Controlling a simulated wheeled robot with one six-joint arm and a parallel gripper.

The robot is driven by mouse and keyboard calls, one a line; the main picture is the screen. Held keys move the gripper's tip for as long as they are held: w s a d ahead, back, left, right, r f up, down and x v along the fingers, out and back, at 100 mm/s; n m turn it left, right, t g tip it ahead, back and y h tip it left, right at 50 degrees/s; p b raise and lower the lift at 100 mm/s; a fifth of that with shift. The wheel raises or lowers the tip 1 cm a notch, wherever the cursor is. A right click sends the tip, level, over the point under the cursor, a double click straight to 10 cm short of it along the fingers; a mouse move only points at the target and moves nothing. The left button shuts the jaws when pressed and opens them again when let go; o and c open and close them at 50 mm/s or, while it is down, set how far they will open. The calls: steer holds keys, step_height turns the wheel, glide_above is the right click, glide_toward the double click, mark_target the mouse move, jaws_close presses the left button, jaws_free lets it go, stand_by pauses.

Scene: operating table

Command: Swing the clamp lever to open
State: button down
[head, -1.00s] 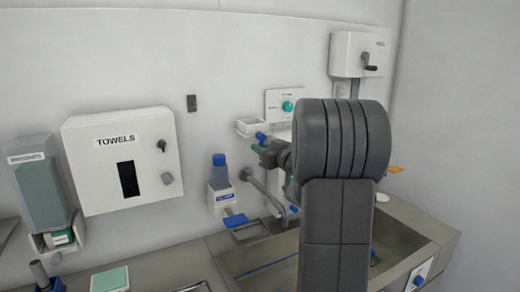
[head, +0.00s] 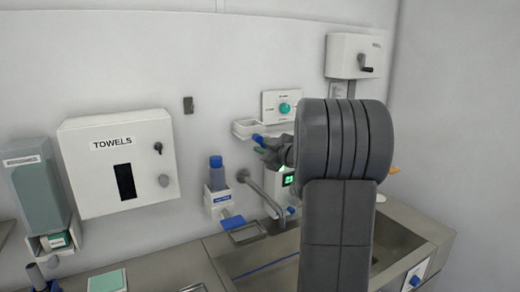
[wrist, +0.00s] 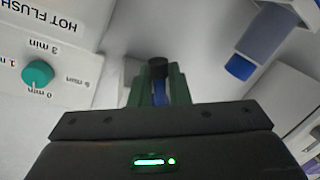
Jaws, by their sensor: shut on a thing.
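In the wrist view, my gripper (wrist: 157,75) has green fingers closed around a narrow blue lever (wrist: 160,94) with a black end. The lever's mount is hidden. In the head view, my gripper (head: 260,149) is partly hidden behind my own arm, near the white ledge on the back wall. A blue piece (head: 258,139) shows at its tip there.
A panel with a teal dial (head: 284,107) is above the gripper; it also shows in the wrist view (wrist: 37,74). The sink (head: 245,258) lies below.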

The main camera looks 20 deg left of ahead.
steer(key=shift+w+d+r+n, duration=0.1)
steer(key=shift+r+n, duration=0.05)
steer(key=shift+n, duration=0.25)
steer(key=c, duration=1.4)
jaws_free()
steer(key=shift+c, duration=0.2)
steer(key=b+v, duration=0.1)
steer(key=v, duration=1.2)
steer(key=shift+s+d+r, duration=0.25)
steer(key=shift+s, duration=0.1)
steer(key=shift+o, duration=0.4)
